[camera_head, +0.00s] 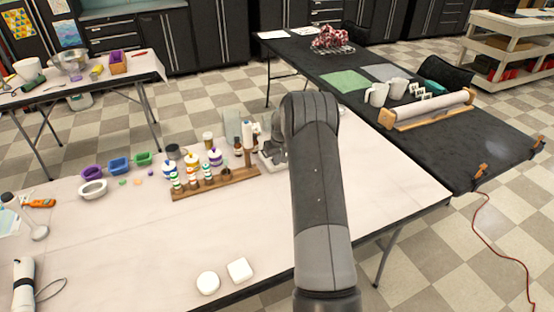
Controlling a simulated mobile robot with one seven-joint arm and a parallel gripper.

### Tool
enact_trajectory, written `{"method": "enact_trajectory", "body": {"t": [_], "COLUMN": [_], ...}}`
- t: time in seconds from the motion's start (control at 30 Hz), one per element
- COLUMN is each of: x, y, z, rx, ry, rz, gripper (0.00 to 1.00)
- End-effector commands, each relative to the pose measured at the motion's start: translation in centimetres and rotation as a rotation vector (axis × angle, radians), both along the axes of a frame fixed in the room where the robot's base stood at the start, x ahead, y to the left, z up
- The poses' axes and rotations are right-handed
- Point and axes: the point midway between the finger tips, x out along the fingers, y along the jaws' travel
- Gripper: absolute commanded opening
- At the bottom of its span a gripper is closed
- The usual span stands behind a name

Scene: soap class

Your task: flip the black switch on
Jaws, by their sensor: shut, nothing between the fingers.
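I cannot make out a black switch in this view. A pale appliance (270,160), partly hidden, stands on the white table (120,235) at the right end of the wooden bottle rack, close beside my arm. A white handheld device (23,284) with a dark band and a cord lies at the table's left front edge; no switch can be told on it. My arm rises through the middle of the picture and bends over the table's right part.
A wooden rack (216,187) holds several small bottles, with jars behind it. Coloured moulds (119,165) lie to its left. Two white soap pieces (238,271) lie near the front edge. The table's middle front is clear. A black table (440,150) stands to the right.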

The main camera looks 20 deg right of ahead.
Motion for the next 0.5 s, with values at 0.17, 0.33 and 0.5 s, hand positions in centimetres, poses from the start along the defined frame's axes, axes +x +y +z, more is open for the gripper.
{"method": "enact_trajectory", "body": {"t": [0.17,0.33,0.5], "x": [0.8,1.3,1.3], "y": [0.0,0.0,0.0], "z": [0.3,0.6,0.6], "rx": [0.000,0.000,0.000], "ry": [-0.002,0.000,0.000], "rz": [0.001,0.001,0.001], "gripper": [0.00,0.00,0.00]}}
